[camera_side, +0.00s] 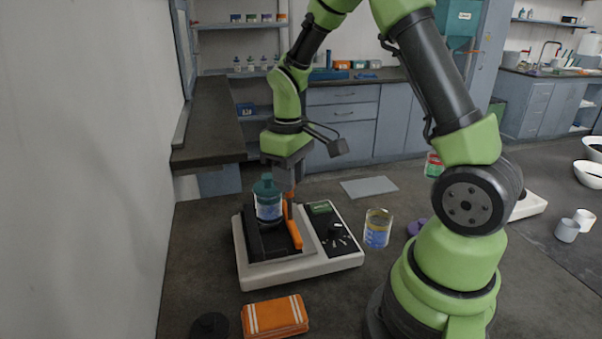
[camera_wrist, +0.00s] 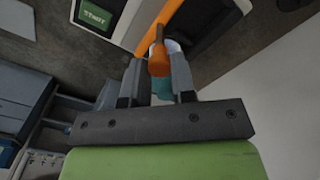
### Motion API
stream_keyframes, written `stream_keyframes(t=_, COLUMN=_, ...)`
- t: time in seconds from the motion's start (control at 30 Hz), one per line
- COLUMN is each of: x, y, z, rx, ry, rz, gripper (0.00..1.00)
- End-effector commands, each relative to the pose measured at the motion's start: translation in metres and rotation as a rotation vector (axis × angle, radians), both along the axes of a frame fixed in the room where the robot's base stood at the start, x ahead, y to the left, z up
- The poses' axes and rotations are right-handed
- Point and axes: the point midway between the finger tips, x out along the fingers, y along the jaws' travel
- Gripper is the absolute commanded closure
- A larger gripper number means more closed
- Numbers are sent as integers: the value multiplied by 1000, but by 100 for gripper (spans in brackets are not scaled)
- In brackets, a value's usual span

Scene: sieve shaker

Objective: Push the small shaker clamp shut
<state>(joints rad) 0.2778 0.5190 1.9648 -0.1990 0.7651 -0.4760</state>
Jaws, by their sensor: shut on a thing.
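The shaker (camera_side: 300,262) is a low white machine with a dark plate, a small green display and a dial. The clamp (camera_side: 293,228) is an orange bar along the plate's right side, with an upper part rising to my gripper. My gripper (camera_side: 289,188) points down over the shaker, shut on the clamp's orange handle. In the wrist view the handle (camera_wrist: 158,58) sits between the two fingers, and the teal cap (camera_wrist: 163,86) shows partly behind them. How far the clamp is closed is hard to tell.
A beaker with a blue label (camera_side: 377,228) stands right of the shaker. An orange folded cloth (camera_side: 275,316) and a dark round object (camera_side: 209,327) lie in front. A grey flat sheet (camera_side: 369,187) lies behind. A wall (camera_side: 90,170) bounds the left side.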

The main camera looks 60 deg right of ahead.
Motion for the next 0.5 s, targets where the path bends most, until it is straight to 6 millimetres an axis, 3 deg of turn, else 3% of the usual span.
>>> stream_keyframes(t=0.23, x=2, y=2, z=0, rx=1, ry=-2, rz=-1, gripper=100)
stream_keyframes(t=0.27, x=2, y=2, z=0, rx=1, ry=-2, rz=-1, gripper=74)
stream_keyframes(t=0.37, x=2, y=2, z=0, rx=1, ry=-2, rz=0, gripper=50)
stream_keyframes(t=0.5, x=2, y=2, z=0, rx=0, ry=-2, rz=0, gripper=50)
